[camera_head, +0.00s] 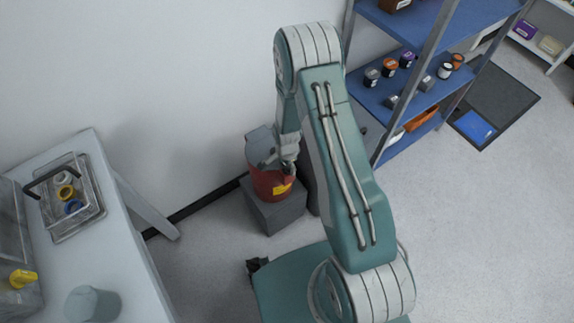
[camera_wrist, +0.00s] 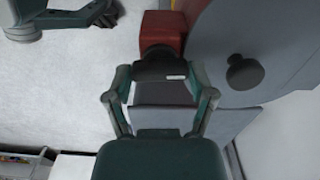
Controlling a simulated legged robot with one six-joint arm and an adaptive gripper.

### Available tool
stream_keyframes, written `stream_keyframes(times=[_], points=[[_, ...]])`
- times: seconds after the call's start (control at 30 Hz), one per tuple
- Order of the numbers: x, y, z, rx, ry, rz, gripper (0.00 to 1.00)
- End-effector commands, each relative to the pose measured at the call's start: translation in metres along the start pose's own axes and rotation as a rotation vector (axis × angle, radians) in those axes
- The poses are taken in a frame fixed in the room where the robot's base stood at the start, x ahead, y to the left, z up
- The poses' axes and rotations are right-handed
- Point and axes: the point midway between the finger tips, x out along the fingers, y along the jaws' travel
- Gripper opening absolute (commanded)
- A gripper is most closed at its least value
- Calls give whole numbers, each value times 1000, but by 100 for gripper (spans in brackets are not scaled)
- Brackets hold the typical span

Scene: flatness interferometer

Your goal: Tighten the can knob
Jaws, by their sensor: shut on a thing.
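The red can (camera_head: 266,187) has a yellow label and a grey lid (camera_head: 259,141), and stands on a grey block in the head view. In the wrist view the grey lid (camera_wrist: 215,80) fills the right side and bears a round dark knob (camera_wrist: 245,72). A red box-like part (camera_wrist: 163,27) sits beside the lid, with a dark round knob (camera_wrist: 160,52) on its near end. My gripper (camera_head: 288,166) is at the can. In the wrist view my gripper (camera_wrist: 162,73) is shut on the knob of the red part; its fingertips are hard to tell from the dark knob.
The grey block (camera_head: 275,211) stands near the wall. A blue shelf unit (camera_head: 385,88) with small jars is at the right. A white table (camera_head: 105,235) at the left bears a metal tray (camera_head: 75,219). Open floor lies at the right.

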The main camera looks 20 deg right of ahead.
Motion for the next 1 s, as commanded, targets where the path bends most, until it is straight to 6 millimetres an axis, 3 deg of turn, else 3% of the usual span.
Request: stream_keyframes(times=[0.6, 0.63, 0.7, 1.0], points=[[1, 0, 2, 45, -1, 1, 24], [1, 0, 2, 45, -1, 1, 76], [1, 0, 2, 45, -1, 1, 100], [0, 0, 1, 45, 0, -1, 100]])
